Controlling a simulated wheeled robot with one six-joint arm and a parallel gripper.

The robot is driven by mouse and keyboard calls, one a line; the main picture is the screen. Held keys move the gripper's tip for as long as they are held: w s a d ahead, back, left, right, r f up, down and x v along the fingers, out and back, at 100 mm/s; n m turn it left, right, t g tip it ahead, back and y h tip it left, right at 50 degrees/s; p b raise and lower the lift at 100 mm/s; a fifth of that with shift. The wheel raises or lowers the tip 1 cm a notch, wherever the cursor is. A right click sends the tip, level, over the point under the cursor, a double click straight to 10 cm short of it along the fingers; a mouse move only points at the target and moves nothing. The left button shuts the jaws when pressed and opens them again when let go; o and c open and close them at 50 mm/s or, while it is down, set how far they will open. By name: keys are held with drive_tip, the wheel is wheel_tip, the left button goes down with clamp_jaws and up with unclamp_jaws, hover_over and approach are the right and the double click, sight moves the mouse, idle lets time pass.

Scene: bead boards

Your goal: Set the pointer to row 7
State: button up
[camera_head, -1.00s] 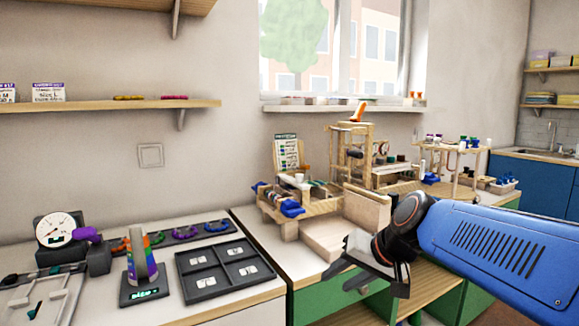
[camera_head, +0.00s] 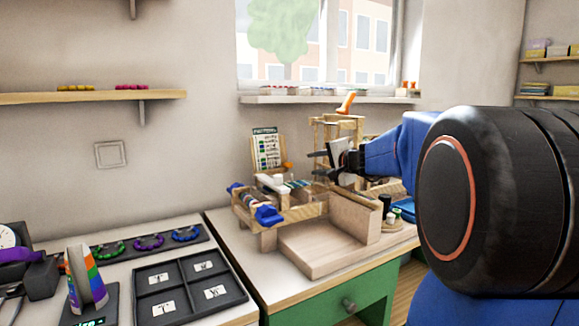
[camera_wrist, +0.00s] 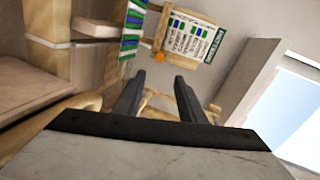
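The pattern card (camera_head: 267,148) stands upright at the back of a wooden bead stand, with rows of coloured marks. It also shows, tilted, in the wrist view (camera_wrist: 190,38). An orange pointer (camera_head: 287,166) sits at the card's lower right edge; in the wrist view the orange piece (camera_wrist: 158,58) is at the card's lower left corner. I cannot read which row it marks. My gripper (camera_head: 316,163) is open and empty, to the right of the card. In the wrist view its two fingers (camera_wrist: 159,76) stand apart, with the pointer showing beyond the gap between their tips.
A wooden frame tower (camera_head: 330,124) with an orange piece on top stands right behind my gripper. A wooden tray (camera_head: 318,252) with a raised side is in front. Blue parts (camera_head: 268,215) lie on the stand. A dark sectioned tray (camera_head: 190,259) is at left.

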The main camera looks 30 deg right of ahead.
sight(291, 165)
drive_tip(key=x, duration=1.5)
drive_tip(key=shift+w+f, duration=0.1)
clamp_jaws()
